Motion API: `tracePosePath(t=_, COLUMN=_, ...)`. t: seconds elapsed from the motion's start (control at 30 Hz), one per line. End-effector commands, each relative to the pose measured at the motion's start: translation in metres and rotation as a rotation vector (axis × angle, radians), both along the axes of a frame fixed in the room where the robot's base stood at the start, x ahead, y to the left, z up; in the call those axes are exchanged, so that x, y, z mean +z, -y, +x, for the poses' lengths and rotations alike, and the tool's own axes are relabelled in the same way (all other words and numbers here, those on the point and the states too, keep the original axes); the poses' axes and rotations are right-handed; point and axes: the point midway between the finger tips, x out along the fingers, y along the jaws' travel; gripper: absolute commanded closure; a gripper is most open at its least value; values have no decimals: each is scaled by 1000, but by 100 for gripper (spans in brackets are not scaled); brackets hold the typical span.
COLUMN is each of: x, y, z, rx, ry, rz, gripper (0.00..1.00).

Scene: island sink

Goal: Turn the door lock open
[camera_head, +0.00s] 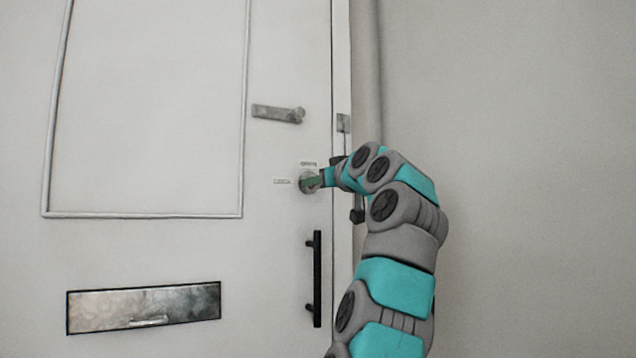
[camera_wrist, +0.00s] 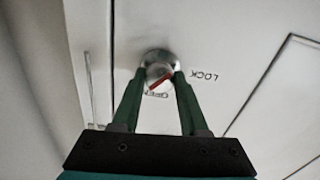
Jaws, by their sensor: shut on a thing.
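The door lock (camera_head: 305,185) is a round metal knob on the white door, below the lever handle. In the head view one small label is above it and another to its left. In the wrist view the lock (camera_wrist: 158,57) bears a red mark, slanted from upper right to lower left. A LOCK label (camera_wrist: 203,76) is to its right, and an OPEN label (camera_wrist: 159,94) is just below it. My gripper (camera_wrist: 160,73) is shut on the lock, one green finger on each side. In the head view my gripper (camera_head: 315,182) partly covers the knob.
A metal lever handle (camera_head: 278,113) is above the lock, and a black vertical pull handle (camera_head: 317,279) is below it. A metal mail slot (camera_head: 143,307) is at lower left. The door frame and a plain wall (camera_head: 520,150) are to the right.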

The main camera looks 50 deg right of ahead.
Motion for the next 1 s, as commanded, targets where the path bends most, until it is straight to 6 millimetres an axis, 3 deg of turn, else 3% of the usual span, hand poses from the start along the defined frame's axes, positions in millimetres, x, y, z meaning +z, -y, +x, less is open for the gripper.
tracePosePath(t=0.6, x=0, y=0, z=1, rx=0, ry=-162, rz=-505, gripper=100)
tracePosePath(t=1.0, x=0, y=0, z=1, rx=0, ry=-209, rz=-658, gripper=100)
